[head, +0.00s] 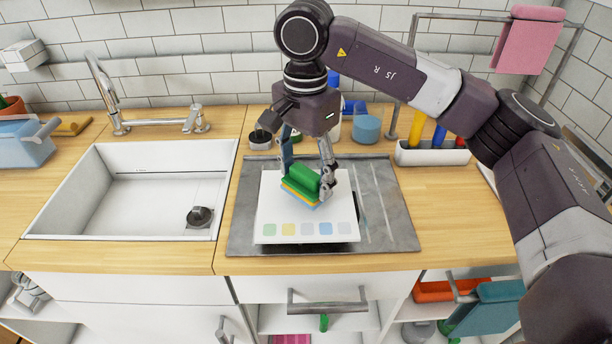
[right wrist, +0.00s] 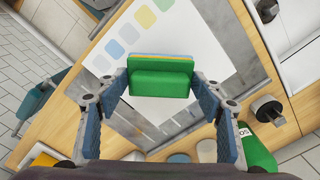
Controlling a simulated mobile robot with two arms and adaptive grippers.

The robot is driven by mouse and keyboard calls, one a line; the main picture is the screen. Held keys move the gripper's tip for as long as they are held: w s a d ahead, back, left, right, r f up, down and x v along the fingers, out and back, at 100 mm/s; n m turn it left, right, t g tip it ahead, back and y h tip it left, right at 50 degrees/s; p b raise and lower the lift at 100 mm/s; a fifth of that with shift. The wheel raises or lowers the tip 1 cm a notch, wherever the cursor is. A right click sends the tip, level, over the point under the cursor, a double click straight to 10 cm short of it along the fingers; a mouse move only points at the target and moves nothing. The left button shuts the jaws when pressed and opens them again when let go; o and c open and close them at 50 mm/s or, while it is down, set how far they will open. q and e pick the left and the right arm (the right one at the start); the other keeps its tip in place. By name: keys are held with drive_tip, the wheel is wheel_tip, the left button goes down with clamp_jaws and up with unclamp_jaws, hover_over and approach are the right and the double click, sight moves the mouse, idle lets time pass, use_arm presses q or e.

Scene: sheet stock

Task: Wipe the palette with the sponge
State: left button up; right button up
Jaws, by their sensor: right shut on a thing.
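The palette (head: 267,212) is a flat white board with a row of coloured squares along its near edge. It lies on the grey metal plate right of the sink, and it also shows in the right wrist view (right wrist: 190,40). The sponge (head: 306,181) is a block in green, yellow and blue layers, over the middle of the palette. My right gripper (right wrist: 160,85) is shut on the sponge, one finger at each end, pointing down. I cannot tell whether the sponge's underside touches the palette. My left gripper is not in view.
The grey plate (head: 385,215) has bare room right of the palette. The white sink (head: 110,205) with its tap is on the left. A white holder (head: 432,157) with coloured bottles stands right, and a blue cup (head: 367,129) and a dark round item (head: 260,138) stand behind.

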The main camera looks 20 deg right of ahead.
wheel_tip(320, 180, up, 2)
drive_tip(key=shift+r+p, duration=0.25)
drive_tip(key=shift+p, duration=0.4)
drive_tip(key=shift+r+p, duration=0.55)
drive_tip(key=shift+r, duration=0.35)
drive_tip(key=shift+s+f, duration=0.1)
